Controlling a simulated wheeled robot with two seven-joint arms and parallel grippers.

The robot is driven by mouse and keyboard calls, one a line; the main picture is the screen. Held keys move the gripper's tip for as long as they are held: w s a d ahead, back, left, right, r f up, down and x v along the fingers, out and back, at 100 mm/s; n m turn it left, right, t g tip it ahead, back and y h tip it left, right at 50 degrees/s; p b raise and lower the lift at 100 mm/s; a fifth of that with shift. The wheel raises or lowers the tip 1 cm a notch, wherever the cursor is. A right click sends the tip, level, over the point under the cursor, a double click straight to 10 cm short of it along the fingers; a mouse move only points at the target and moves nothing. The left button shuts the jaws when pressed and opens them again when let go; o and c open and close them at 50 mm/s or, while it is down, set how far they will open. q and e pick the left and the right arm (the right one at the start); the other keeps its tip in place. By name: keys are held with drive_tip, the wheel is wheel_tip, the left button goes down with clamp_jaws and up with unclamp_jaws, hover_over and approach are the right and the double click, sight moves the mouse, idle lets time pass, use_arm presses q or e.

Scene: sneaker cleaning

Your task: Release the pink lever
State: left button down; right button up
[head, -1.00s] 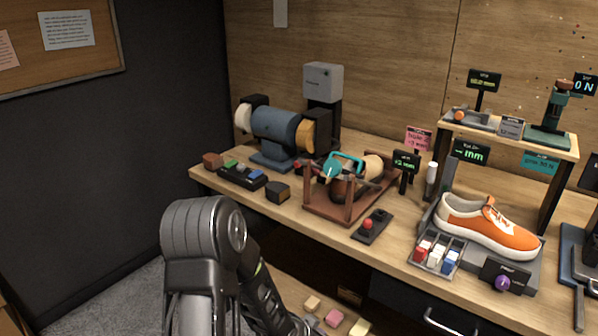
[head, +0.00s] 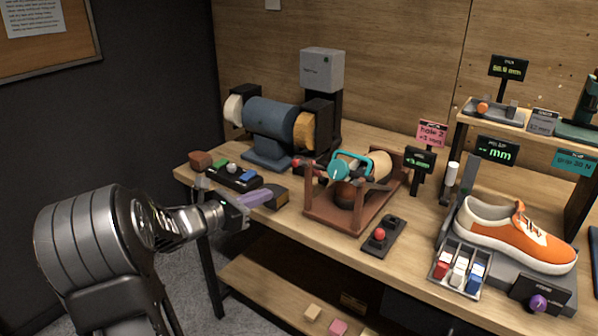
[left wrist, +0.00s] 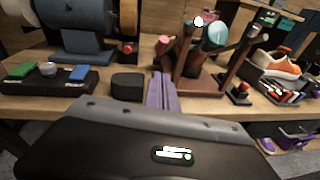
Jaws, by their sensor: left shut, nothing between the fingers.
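My left gripper (head: 257,197) has slim purple fingers pressed together with nothing between them. It is at the bench's front edge, before the dark block and left of the brown cradle (head: 345,224). In the left wrist view the shut fingers (left wrist: 162,92) point forward, toward a pinkish-red lever knob (left wrist: 163,42) at the cradle's left side. The fingers are apart from this knob. In the head view the knob is small and hard to tell from a red knob by the grinder. The cradle holds a brown cylinder and a teal clamp (head: 352,165). Purple parts at the wrist view's lower right may be my right gripper.
A blue bench grinder (head: 272,118) stands behind. A button strip (head: 232,180) and a dark block (head: 272,194) lie near the left end. A red joystick box (head: 381,238), a block tray (head: 458,270) and an orange sneaker (head: 520,238) are to the right.

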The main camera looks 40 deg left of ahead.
use_arm(q)
drive_tip(key=shift+m, duration=0.3)
drive_tip(key=shift+w, duration=0.1)
drive_tip(key=p, duration=0.2)
approach(317, 172)
drive_tip(key=shift+w+a+f, duration=0.25)
drive_tip(key=shift+f, duration=0.3)
drive_tip(key=shift+w+a+f, duration=0.25)
drive_tip(key=shift+w+f, duration=0.05)
drive_tip(key=shift+f, duration=0.2)
drive_tip(key=w+r, duration=0.1)
drive_tip(key=w+r+p, duration=0.1)
drive_tip(key=shift+w+d+r, duration=0.2)
drive_tip(key=shift+w+d, duration=0.1)
drive_tip(key=shift+w, duration=0.1)
